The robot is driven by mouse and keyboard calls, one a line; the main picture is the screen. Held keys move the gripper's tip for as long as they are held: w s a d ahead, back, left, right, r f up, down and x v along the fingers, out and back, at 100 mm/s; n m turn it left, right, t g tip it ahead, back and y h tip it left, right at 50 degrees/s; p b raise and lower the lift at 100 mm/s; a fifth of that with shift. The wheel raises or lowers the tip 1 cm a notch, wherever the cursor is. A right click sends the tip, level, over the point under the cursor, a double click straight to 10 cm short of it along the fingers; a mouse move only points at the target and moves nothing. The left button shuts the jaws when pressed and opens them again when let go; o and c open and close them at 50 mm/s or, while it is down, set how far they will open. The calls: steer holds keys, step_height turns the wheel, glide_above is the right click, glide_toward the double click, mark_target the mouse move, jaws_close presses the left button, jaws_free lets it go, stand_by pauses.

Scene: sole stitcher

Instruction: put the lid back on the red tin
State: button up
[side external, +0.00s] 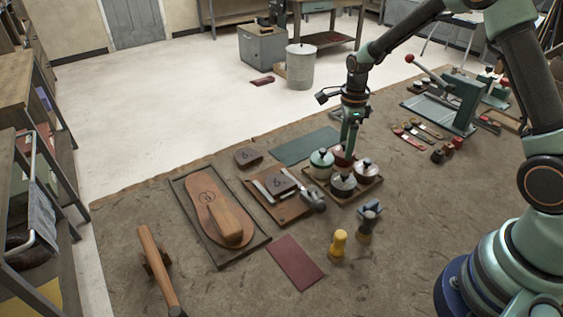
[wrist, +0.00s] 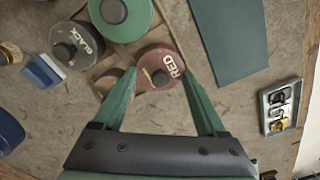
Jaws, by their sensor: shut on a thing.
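My gripper is shut on this lid. In the side view my gripper (side external: 346,150) points down at the back of the wooden tray, over the red tin (side external: 340,161). The lid is over the tin's place, but I cannot tell whether it rests fully on the rim. The fingers and lid hide most of the tin.
The tray (side external: 357,196) also holds a green tin (side external: 321,159), a black tin (side external: 342,183) and a brownish tin (side external: 364,170), all close by. A green mat (side external: 304,147) lies behind.

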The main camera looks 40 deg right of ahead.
steer(key=shift+f, duration=0.1)
stand_by(0.7)
steer(key=o, duration=1.2)
steer(key=shift+o, duration=0.2)
steer(key=shift+r, duration=3.5)
jaws_close()
steer(key=shift+f, duration=0.35)
